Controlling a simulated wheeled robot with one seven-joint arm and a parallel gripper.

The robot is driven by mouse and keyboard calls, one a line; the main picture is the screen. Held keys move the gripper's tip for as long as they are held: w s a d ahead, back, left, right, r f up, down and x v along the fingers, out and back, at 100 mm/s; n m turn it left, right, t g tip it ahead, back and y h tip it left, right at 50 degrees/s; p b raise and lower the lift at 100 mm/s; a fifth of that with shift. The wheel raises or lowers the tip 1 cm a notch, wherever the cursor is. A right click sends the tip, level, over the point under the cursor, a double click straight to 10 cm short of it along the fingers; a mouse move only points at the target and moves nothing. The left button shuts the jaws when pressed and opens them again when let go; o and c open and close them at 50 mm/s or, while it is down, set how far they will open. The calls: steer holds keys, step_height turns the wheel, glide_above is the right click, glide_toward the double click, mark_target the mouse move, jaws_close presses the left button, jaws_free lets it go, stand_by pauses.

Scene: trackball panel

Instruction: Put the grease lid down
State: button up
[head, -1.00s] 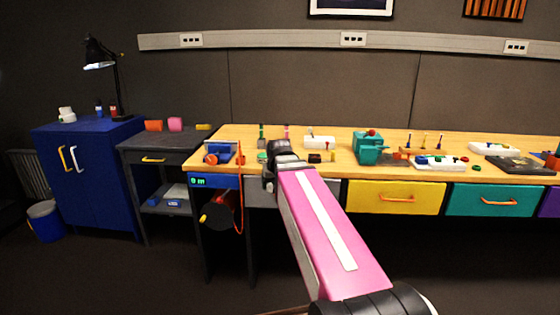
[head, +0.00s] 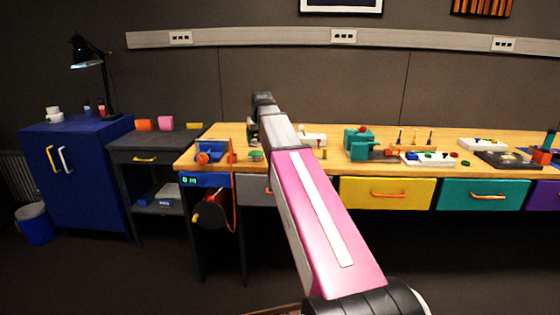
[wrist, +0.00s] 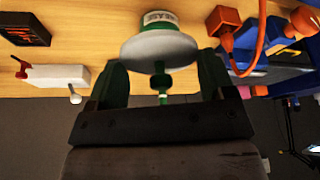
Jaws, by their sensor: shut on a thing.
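The grease lid (wrist: 158,50) is a pale, round disc between the two fingers of my gripper (wrist: 160,78) in the wrist view. My gripper is shut on it. A green jar with a white label (wrist: 160,20) shows just past the lid's edge, partly hidden by it; I cannot tell whether the two touch. In the head view, a small green jar (head: 256,156) stands near the workbench's front edge. My gripper (head: 252,136) is above the bench there, mostly hidden by my arm, and the lid cannot be made out.
A white block with a red part (wrist: 55,75) is at left in the wrist view. A blue device with an orange cable (wrist: 245,50) is at right. The teal vise (head: 360,143) stands further right on the bench.

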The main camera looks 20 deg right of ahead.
steer(key=shift+w+d+r, duration=0.1)
steer(key=shift+w+d, duration=0.05)
steer(key=shift+w, duration=0.2)
steer(key=w+d+f, duration=0.1)
steer(key=d+f, duration=0.1)
steer(key=d, duration=0.1)
steer(key=w+d+f, duration=0.2)
steer(key=d, duration=0.2)
steer(key=w+d+f, duration=0.1)
steer(key=d+f, duration=0.1)
steer(key=d, duration=0.1)
steer(key=shift+w+d+f, duration=0.15)
steer(key=shift+w+f, duration=0.1)
steer(key=shift+f, duration=2.15)
steer(key=shift+s+f, duration=0.1)
steer(key=shift+f, duration=0.15)
steer(key=o, duration=0.9)
steer(key=shift+f, duration=0.1)
steer(key=shift+c, duration=0.2)
